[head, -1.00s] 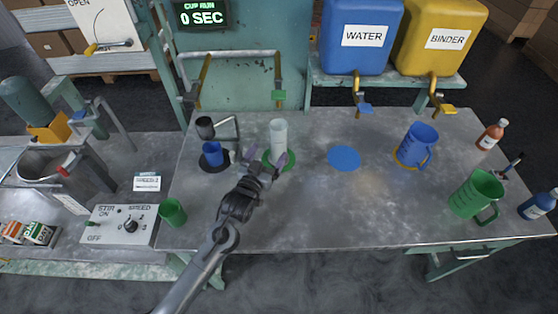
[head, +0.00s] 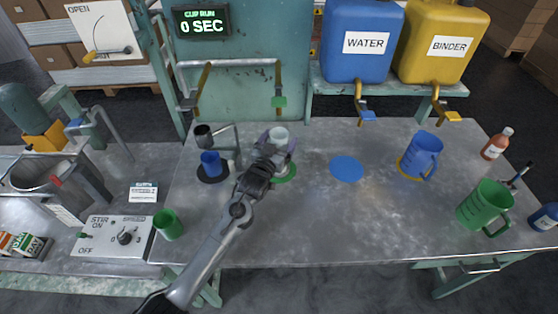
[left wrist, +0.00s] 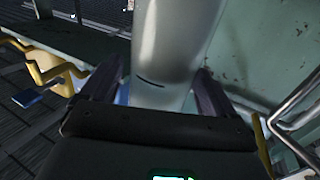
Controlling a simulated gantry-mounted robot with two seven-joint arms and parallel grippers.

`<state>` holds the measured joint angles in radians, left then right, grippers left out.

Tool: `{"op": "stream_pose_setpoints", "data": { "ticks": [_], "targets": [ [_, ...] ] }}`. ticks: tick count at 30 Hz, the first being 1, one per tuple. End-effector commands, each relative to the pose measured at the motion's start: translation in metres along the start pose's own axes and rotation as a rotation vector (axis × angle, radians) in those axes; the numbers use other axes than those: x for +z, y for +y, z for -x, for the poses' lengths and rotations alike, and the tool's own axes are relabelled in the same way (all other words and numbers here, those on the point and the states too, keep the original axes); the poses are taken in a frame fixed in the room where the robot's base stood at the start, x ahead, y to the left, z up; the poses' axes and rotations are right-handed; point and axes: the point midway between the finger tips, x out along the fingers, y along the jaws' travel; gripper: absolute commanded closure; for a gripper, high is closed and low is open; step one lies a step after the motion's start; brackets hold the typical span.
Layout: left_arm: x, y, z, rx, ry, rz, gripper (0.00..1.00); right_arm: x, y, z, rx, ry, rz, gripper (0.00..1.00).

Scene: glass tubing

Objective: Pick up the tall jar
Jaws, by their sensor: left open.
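The tall jar (head: 278,134) is a pale, whitish cylinder standing over a green disc (head: 284,174) on the bench. My left gripper (head: 277,146) is at the jar with its jaws open, and it hides most of the jar's lower body in the head view. In the left wrist view the jar (left wrist: 172,48) stands between the two dark fingers (left wrist: 155,92), one on each side. Whether either finger touches it cannot be told. My right gripper is not in view.
A blue cup (head: 210,163) stands on a dark disc left of the jar. A green cup (head: 168,225) is nearer the front left. A blue disc (head: 346,169) lies bare to the right, with a blue jug (head: 420,155) beyond. The front middle bench is clear.

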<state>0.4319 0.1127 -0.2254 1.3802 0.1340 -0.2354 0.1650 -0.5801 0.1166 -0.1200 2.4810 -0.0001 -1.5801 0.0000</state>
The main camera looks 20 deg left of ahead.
Motion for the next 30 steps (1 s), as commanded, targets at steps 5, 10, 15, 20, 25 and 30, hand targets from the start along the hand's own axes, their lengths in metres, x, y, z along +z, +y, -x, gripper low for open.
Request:
{"op": "stream_pose_setpoints", "data": {
  "ticks": [5,10,15,20,25,30],
  "targets": [
    [0.001,0.0,-0.016,0.0,-0.001,-0.001,0.11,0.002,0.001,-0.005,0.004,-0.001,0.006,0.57],
    [0.001,0.0,-0.018,0.0,-0.002,-0.001,0.11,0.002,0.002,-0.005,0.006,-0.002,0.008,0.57],
    [0.001,0.0,-0.018,0.0,-0.001,0.0,0.19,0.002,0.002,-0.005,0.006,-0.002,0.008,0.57],
    [0.001,0.0,-0.018,0.0,-0.001,-0.001,0.43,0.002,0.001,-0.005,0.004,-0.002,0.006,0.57],
    [0.001,0.0,-0.018,0.0,-0.001,-0.001,0.7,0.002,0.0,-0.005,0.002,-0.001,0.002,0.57],
    [0.0,0.0,-0.018,0.0,0.0,-0.001,0.94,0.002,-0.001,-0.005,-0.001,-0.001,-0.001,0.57]
  ]
}}
